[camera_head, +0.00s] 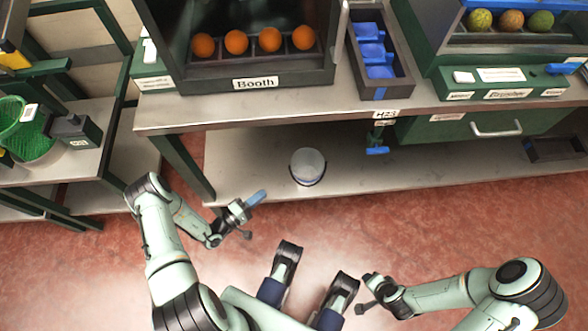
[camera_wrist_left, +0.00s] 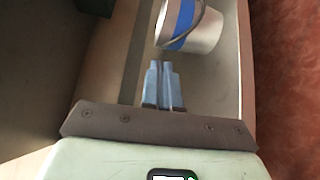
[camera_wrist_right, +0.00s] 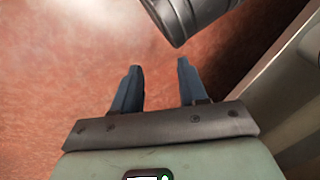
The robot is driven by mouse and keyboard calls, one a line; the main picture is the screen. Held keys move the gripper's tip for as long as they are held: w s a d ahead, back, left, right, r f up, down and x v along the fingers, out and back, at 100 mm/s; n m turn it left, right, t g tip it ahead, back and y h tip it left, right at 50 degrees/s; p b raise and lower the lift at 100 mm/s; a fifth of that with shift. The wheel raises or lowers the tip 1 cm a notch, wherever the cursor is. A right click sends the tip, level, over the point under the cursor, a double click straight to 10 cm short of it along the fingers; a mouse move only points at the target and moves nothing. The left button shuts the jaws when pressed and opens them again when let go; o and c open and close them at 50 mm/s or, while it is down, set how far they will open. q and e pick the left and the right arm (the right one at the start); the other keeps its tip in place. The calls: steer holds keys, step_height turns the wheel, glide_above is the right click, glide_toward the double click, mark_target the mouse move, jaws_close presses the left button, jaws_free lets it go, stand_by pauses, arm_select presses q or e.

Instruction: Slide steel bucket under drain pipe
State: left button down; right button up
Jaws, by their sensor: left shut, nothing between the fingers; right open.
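The steel bucket (camera_head: 307,167) stands upright on the lower shelf (camera_head: 240,172) of the bench. It also shows in the left wrist view (camera_wrist_left: 203,32), with a blue band and a dark handle. A blue-ended drain pipe (camera_head: 377,142) hangs below the bench top, to the right of the bucket; the bucket is not beneath it. My left gripper (camera_head: 258,197) is shut and empty near the shelf's front edge, left of the bucket and apart from it. It also shows in the left wrist view (camera_wrist_left: 161,82). My right gripper (camera_wrist_right: 155,82) is open and empty above the red floor.
The bench top (camera_head: 220,110) overhangs the shelf. A green drawer unit (camera_head: 460,126) hangs right of the pipe. A bench leg (camera_head: 187,165) stands left of the shelf. The shelf between bucket and pipe looks clear. A dark tray (camera_head: 553,150) sits far right.

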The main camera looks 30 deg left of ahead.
arm_select(q)
steer(key=w+d+t+y+b, duration=0.1)
steer(key=w+d+b, duration=0.2)
steer(key=w, duration=0.9)
steer(key=shift+w+d+f+y+b, duration=0.25)
steer(key=shift+f+y+b, duration=0.15)
steer(key=shift+b, duration=0.1)
arm_select(e)
steer(key=s+d+f+g, duration=0.1)
steer(key=s+f+g, duration=0.1)
steer(key=s+f, duration=0.4)
steer(key=shift+d+f+m, duration=0.3)
steer(key=shift+f, duration=0.05)
